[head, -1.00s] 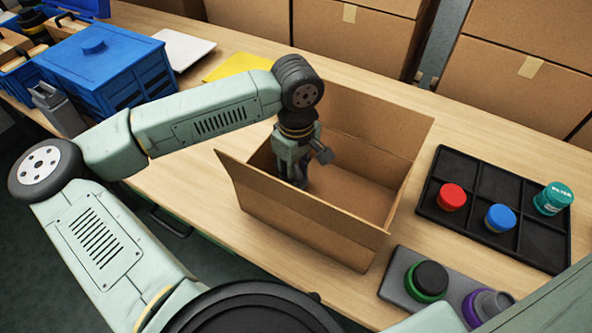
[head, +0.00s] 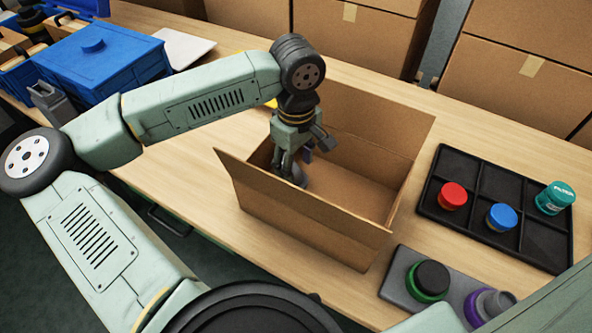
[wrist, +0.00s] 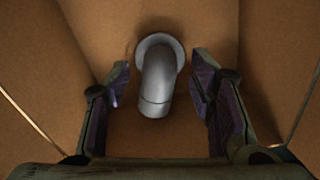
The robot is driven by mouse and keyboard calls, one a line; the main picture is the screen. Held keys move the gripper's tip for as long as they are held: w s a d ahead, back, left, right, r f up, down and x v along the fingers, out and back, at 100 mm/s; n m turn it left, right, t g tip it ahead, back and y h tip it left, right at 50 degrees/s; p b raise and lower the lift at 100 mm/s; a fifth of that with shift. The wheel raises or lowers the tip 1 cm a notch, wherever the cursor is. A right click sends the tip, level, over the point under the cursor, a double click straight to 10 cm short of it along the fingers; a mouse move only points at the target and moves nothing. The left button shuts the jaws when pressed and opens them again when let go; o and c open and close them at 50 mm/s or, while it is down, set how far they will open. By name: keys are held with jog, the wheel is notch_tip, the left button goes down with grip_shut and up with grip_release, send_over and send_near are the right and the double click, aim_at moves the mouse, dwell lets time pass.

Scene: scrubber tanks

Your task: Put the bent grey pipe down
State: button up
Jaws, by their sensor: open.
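The bent grey pipe (wrist: 158,78) is inside the open cardboard box (wrist: 60,90), as the wrist view shows. It also shows in the head view (head: 298,176), low in the box and partly hidden by the fingers and the box's near wall. My gripper (head: 294,160) is over the left part of the box, pointing down into it. In the wrist view its two fingers stand apart, one on each side of the pipe, with a gap on both sides. The box (head: 310,220) stands on the wooden table with its flaps up.
A black compartment tray (head: 480,235) with red, blue and teal jars lies right of the box. A grey holder (head: 395,288) with two lidded jars is in front of it. A blue bin (head: 100,60) stands at the back left. Large cartons (head: 350,35) line the back.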

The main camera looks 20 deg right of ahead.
aim_at(296, 169)
notch_tip(296, 169, up, 9)
jog(key=b, duration=0.1)
